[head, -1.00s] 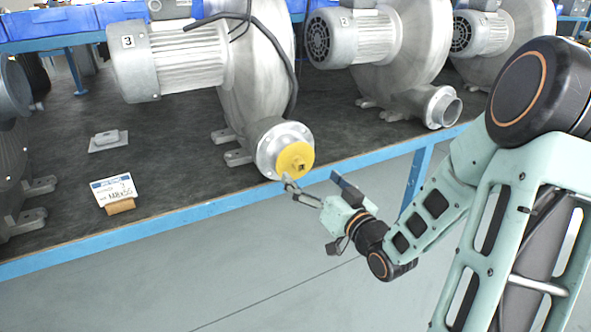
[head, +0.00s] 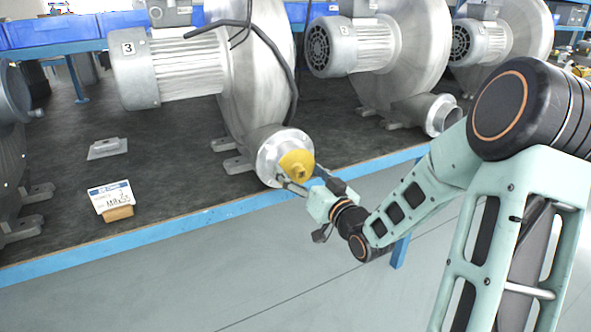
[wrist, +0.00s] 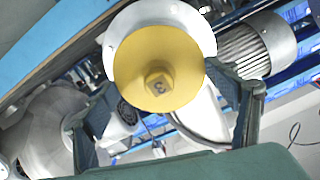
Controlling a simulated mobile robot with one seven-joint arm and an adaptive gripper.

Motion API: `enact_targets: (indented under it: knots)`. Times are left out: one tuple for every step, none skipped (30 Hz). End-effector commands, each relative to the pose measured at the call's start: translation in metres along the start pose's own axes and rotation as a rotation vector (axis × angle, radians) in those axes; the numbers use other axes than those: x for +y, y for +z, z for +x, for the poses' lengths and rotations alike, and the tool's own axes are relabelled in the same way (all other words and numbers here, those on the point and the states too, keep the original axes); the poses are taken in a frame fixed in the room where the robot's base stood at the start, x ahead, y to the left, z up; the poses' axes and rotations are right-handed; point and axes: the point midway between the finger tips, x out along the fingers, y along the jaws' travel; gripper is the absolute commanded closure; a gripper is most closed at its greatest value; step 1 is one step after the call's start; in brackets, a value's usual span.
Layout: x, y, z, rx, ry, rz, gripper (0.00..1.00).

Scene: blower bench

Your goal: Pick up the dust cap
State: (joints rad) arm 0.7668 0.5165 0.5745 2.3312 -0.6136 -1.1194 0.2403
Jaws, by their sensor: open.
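The yellow dust cap (head: 296,163) is a round disc with a square knob on the outlet flange (head: 268,152) of the blower marked 3. In the wrist view the cap (wrist: 150,55) fills the upper middle, its knob facing me, with the pale flange (wrist: 203,32) behind it. My gripper (head: 302,186) is right in front of the cap in the head view and covers its lower right part. In the wrist view my open gripper (wrist: 165,120) has a finger to each side, below the cap's middle. I cannot tell whether the fingers touch the cap.
The blower (head: 240,80) stands on a dark bench top (head: 160,170) with a blue front edge (head: 150,229). More blowers (head: 400,55) stand to the right. Floor in front is clear.

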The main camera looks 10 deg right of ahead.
Motion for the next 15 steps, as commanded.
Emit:
enact_targets:
  knots:
    - [0.0000,0.0001,-0.0001,0.000,0.000,0.000,0.29]
    - [-0.0001,0.0001,-0.0001,0.000,0.000,0.000,0.33]
    - [-0.0001,0.0000,-0.0001,0.000,0.000,0.000,0.37]
    - [-0.0001,0.0000,0.0000,0.000,0.000,0.000,0.40]
    - [-0.0001,-0.0001,0.0000,0.000,0.000,0.000,0.44]
    - [-0.0002,-0.0002,0.0001,0.001,-0.001,0.000,0.48]
    - [-0.0002,-0.0003,0.0002,0.001,-0.001,0.000,0.51]
    - [-0.0003,-0.0004,0.0003,0.001,-0.001,0.000,0.55]
    - [-0.0004,-0.0006,0.0005,0.001,-0.001,0.000,0.59]
    - [-0.0004,-0.0008,0.0007,0.002,-0.001,-0.001,0.62]
    - [-0.0004,-0.0010,0.0008,0.002,-0.001,-0.001,0.66]
    - [-0.0005,-0.0012,0.0010,0.003,-0.001,-0.001,0.68]
    - [-0.0005,-0.0015,0.0012,0.003,-0.002,-0.001,0.69]
    - [-0.0006,-0.0017,0.0014,0.004,-0.002,-0.001,0.70]
    - [-0.0006,-0.0020,0.0017,0.005,-0.002,-0.001,0.72]
